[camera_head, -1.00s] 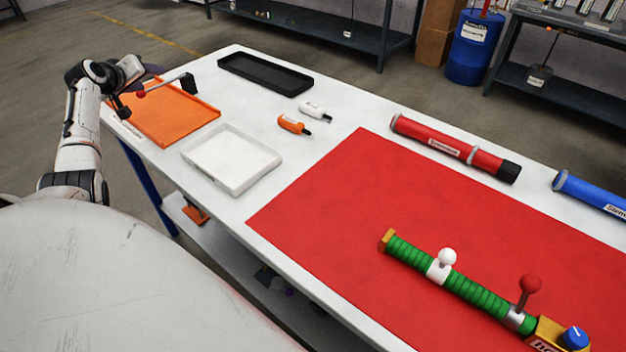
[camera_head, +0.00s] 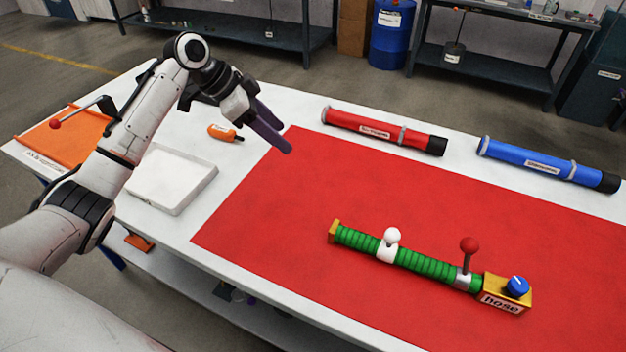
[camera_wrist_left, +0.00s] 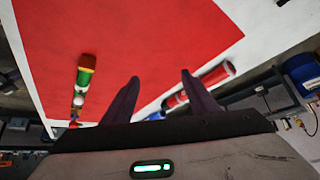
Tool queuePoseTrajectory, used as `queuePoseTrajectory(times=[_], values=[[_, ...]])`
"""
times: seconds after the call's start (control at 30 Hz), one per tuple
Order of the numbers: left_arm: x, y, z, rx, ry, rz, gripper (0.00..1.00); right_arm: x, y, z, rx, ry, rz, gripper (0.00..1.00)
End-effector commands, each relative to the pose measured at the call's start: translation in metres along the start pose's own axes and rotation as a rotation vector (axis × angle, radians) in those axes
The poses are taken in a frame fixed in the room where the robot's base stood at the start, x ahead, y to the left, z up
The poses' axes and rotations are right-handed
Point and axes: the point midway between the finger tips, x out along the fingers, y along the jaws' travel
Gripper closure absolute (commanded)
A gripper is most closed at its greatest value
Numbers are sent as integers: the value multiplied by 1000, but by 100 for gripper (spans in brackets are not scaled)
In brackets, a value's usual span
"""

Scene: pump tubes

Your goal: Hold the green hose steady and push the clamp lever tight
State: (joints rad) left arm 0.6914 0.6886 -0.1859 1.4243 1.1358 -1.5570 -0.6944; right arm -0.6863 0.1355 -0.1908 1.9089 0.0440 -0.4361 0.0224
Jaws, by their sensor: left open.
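The green ribbed hose (camera_head: 427,264) lies on the red mat (camera_head: 290,210). It has a white collar with a white ball knob (camera_head: 391,238) near its left part. A clamp lever (camera_head: 468,250) with a red ball stands up from a silver band near its right end. That end meets a yellow block (camera_head: 507,293) labelled hose with a blue dial. My left gripper (camera_head: 288,128) is open and empty above the mat's far left corner, well apart from the hose. In the left wrist view its fingers (camera_wrist_left: 160,92) are spread, with the hose (camera_wrist_left: 82,82) to their left. My right gripper is not in view.
A red tube (camera_head: 383,131) and a blue tube (camera_head: 548,164) lie along the table's far edge. A white tray (camera_head: 172,178), an orange tray (camera_head: 62,142) and an orange bottle (camera_head: 223,132) are at the left. The mat around the hose is clear.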

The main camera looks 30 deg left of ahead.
Motion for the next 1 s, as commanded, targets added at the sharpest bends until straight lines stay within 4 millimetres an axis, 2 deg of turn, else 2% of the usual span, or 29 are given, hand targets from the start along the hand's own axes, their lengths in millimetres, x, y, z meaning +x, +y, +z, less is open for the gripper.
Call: queuePoseTrajectory(times=[0.03,0.1,0.2,0.33,0.43,0.57,0.67,1.0], values=[[8,25,-12,100,-27,55,47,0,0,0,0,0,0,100],[16,59,-20,232,-71,132,47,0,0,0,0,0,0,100],[25,100,-26,400,-124,229,47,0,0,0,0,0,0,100],[29,136,-26,554,-175,320,47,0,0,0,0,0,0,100],[31,151,-25,616,-197,359,47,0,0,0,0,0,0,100],[38,159,-21,640,-204,376,47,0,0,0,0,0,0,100],[51,163,-17,638,-204,377,47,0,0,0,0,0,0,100],[110,180,2,633,-203,376,47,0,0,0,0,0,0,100]])
